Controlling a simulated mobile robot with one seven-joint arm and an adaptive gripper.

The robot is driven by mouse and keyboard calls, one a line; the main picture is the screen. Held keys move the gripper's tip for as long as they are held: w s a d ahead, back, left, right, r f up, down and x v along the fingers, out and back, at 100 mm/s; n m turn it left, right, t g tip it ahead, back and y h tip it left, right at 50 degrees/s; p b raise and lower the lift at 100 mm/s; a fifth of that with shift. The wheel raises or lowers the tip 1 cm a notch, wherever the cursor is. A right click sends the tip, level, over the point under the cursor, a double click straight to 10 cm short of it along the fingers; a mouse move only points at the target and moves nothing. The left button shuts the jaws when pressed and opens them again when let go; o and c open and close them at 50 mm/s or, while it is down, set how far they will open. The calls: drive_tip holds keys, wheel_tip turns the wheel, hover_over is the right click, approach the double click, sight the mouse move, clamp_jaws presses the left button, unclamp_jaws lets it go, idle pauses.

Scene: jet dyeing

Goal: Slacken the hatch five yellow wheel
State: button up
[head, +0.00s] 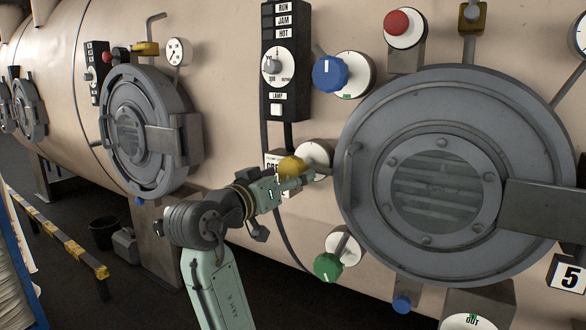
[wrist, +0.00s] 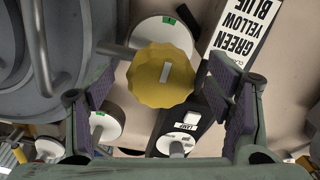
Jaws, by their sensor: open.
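The hatch five yellow wheel (head: 291,166) is a small scalloped knob in front of a round white plate, left of the large grey hatch (head: 440,185) that has a "5" sign (head: 569,277) below it. In the head view my gripper (head: 292,182) is at the wheel and partly covers it. In the wrist view, which is upside down, the yellow wheel (wrist: 160,76) faces me with a pale bar mark at its centre. My gripper (wrist: 166,68) is open, one finger on each side of the wheel, with visible gaps. I cannot tell how deep the fingers reach.
A blue wheel (head: 330,73) is above and a green wheel (head: 328,267) below. A grey hatch handle (head: 348,172) stands close on the right. A black control panel (head: 286,60) hangs above, and a colour-name label (wrist: 240,30) is beside the wheel. Another hatch (head: 140,130) is at left.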

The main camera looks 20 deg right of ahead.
drive_tip(key=shift+x, duration=1.3)
drive_tip(key=shift+c, duration=0.4)
drive_tip(key=shift+a, duration=0.1)
drive_tip(key=c, duration=1.1)
